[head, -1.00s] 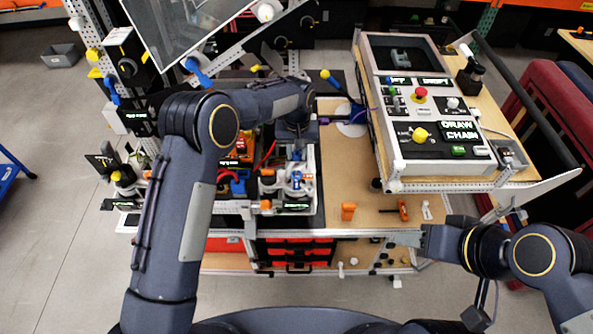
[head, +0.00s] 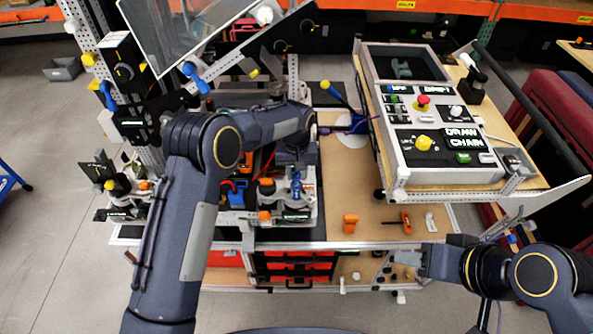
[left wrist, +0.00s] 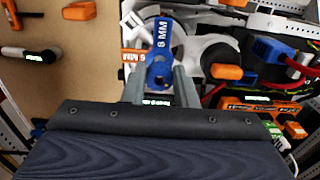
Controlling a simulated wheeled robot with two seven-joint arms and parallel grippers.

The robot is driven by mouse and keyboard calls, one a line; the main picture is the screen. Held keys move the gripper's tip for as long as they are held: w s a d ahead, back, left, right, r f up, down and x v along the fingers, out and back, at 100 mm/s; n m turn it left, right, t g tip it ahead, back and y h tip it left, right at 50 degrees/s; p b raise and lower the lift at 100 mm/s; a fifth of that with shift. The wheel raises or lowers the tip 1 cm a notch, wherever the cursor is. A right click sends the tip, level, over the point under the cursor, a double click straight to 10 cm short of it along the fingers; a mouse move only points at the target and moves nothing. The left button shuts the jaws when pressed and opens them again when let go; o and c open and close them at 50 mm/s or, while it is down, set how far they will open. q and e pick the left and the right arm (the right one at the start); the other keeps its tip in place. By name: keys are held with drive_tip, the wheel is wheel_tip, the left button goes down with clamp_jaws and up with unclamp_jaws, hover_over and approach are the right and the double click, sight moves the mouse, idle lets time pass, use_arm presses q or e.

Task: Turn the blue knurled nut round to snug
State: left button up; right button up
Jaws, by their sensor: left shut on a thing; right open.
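The blue part marked "8 MM" (left wrist: 160,42) stands between my left fingers in the left wrist view. It also shows in the head view (head: 296,188), on the fixture at the cart's front middle. I take it to be the blue nut, but its knurling cannot be made out. My left gripper (left wrist: 159,86) is shut on its rounded near end. In the head view the left gripper (head: 296,171) reaches down from above, and the forearm hides part of the fixture. My right gripper (head: 398,257) is open and empty at the cart's front edge, at lower right.
An orange part (left wrist: 132,57) marked "6 MM" lies left of the blue part. A sloped control panel (head: 440,170) stands on the right. An orange block (head: 350,223) and an orange-handled tool (head: 405,222) lie on the bare wood board (head: 345,190). Red drawers (head: 290,268) are below.

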sight(296, 176)
use_arm(q)
drive_tip(key=shift+f, duration=0.35)
idle(0.3)
drive_tip(key=shift+f+b, duration=1.1)
drive_tip(key=shift+f, duration=0.05)
drive_tip(key=shift+f, duration=0.1)
idle(0.4)
idle(0.8)
drive_tip(key=shift+f+m+b, duration=0.15)
drive_tip(key=shift+m+b, duration=0.3)
drive_tip(key=shift+m, duration=0.45)
drive_tip(key=shift+a, duration=0.1)
drive_tip(key=shift+s+f+m+b, duration=0.1)
drive_tip(key=shift+f+m+b, duration=0.15)
drive_tip(key=shift+m, duration=0.65)
